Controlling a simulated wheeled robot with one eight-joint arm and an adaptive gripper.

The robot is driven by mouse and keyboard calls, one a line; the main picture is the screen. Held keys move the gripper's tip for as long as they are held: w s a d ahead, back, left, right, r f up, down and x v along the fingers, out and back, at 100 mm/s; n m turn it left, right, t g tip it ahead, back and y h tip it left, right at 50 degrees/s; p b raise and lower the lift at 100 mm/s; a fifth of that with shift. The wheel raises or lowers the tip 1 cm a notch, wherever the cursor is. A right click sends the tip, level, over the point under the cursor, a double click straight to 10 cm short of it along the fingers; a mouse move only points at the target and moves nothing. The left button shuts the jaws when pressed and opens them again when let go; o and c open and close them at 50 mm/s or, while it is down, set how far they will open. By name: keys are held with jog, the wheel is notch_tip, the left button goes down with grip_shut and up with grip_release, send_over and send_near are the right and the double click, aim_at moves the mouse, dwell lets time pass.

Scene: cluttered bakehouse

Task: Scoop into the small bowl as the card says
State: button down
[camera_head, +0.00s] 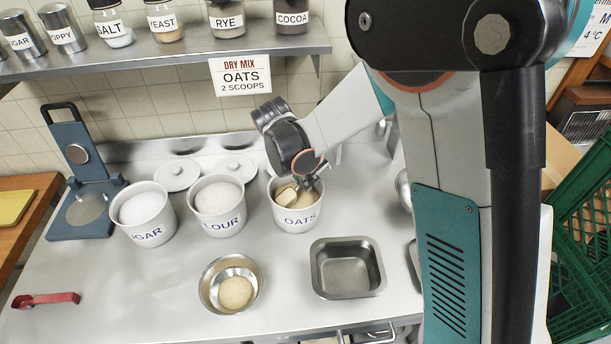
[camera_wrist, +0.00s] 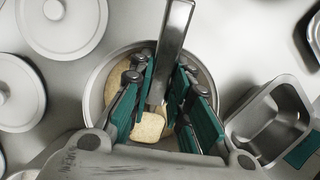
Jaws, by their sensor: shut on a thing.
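The card (camera_head: 240,75) reads "DRY MIX OATS 2 SCOOPS". The white tub labelled OATS (camera_head: 298,220) holds pale tan oats; its rim also shows in the wrist view (camera_wrist: 92,98). My gripper (camera_head: 308,184) is over this tub, fingers down at its mouth. In the wrist view my gripper (camera_wrist: 163,105) is shut on a metal scoop (camera_wrist: 174,32), its flat handle between the fingers. A cream, rounded mass shows at the scoop's lower end; the fingers partly hide the scoop's cup. The small metal bowl (camera_head: 205,292) on the counter holds a round tan heap.
Tubs labelled SUGAR (camera_head: 148,234) and FLOUR (camera_head: 221,224) stand left of the oats. A rectangular metal pan (camera_head: 347,290) is right of the bowl. A shelf (camera_head: 165,54) with jars hangs above.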

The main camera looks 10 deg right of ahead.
jog(key=shift+w+d+r+y+p, duration=0.1)
jog(key=shift+d+r+y+p, duration=0.1)
jog(key=shift+r+y+p, duration=0.2)
jog(key=shift+w+d+r+g+y+p, duration=0.1)
jog(key=shift+r+g+y+p, duration=0.2)
jog(key=shift+r+p, duration=0.6)
jog(key=shift+d+r+g+y+p, duration=0.1)
jog(key=shift+r+g+y+p, duration=0.2)
jog(key=shift+r+p, duration=0.6)
jog(key=shift+r+g+y, duration=0.4)
jog(key=shift+r+y, duration=0.05)
jog(key=shift+y, duration=0.25)
